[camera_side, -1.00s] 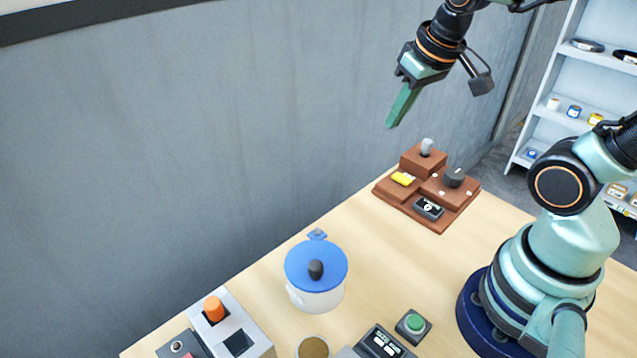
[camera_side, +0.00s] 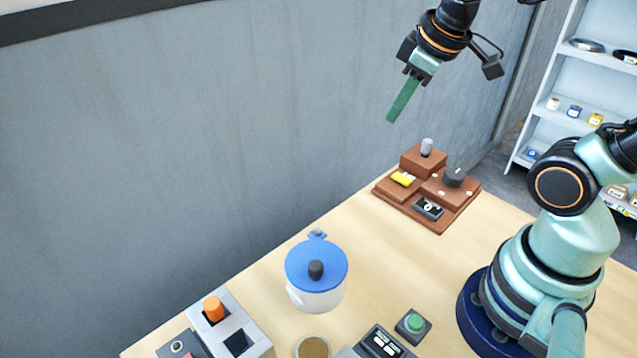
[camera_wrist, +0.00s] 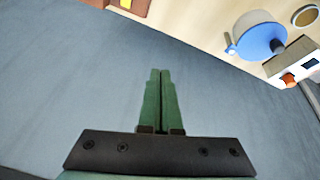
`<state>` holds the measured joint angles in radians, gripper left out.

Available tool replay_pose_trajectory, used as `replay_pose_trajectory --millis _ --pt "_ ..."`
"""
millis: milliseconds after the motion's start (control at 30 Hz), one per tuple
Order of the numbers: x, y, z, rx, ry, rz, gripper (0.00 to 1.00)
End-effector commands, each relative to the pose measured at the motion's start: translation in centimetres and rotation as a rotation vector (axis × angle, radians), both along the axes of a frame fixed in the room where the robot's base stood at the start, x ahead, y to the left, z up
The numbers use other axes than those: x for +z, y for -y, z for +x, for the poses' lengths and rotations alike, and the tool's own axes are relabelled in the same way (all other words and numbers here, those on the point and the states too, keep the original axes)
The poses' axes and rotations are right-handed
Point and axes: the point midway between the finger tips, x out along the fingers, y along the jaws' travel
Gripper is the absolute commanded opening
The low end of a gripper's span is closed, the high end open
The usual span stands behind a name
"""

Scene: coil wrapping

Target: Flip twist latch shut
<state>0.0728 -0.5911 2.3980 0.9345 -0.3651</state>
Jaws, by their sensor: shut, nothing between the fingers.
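My gripper (camera_side: 390,120) is shut and empty, its green fingers pointing down and to the left, in the air before the grey wall. In the wrist view its fingers (camera_wrist: 160,75) lie side by side. A brown board (camera_side: 415,219) on the table carries a grey upright peg (camera_side: 427,147), a yellow piece (camera_side: 402,178), a black knob (camera_side: 454,177) and a black plate with a white mark (camera_side: 428,208). I cannot tell which part is the twist latch. My gripper is above and left of the board, touching nothing.
A white pot with a blue lid (camera_side: 317,258) stands mid-table, also in the wrist view (camera_wrist: 258,34). A grey block with an orange knob (camera_side: 214,308), a green button (camera_side: 414,322) and a round brown-topped dish (camera_side: 313,348) are in front. The wall (camera_side: 200,150) borders the table.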

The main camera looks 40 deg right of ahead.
Motion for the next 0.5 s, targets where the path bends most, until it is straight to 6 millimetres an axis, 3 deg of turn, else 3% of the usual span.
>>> replay_pose_trajectory --millis 500 --pt "-2.9 6.9 3.2 0.729 -0.265 -0.217 0.00"
